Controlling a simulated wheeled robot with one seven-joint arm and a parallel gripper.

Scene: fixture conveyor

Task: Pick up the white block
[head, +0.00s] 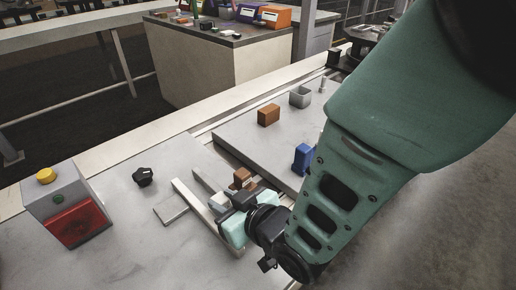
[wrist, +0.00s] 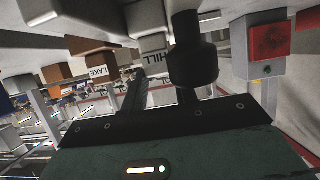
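The white block, pale grey in this light, lies by the metal rails in the head view (head: 218,201). In the wrist view a pale block lettered HILL (wrist: 155,59) is ahead of my fingers. My gripper (head: 232,197) is low over the rails, close beside the pale block. In the wrist view its dark fingers (wrist: 160,95) look spread apart, and I see nothing clamped between them. Contact with the block cannot be made out. A brown block (head: 241,176) is just behind the gripper, and a brown block lettered LAKE shows in the wrist view (wrist: 102,66).
A blue block (head: 302,158), a brown box (head: 268,115) and a grey container (head: 300,97) stand on the raised plate. A black knob (head: 143,177) and a grey box with a red face (head: 75,222) are at left.

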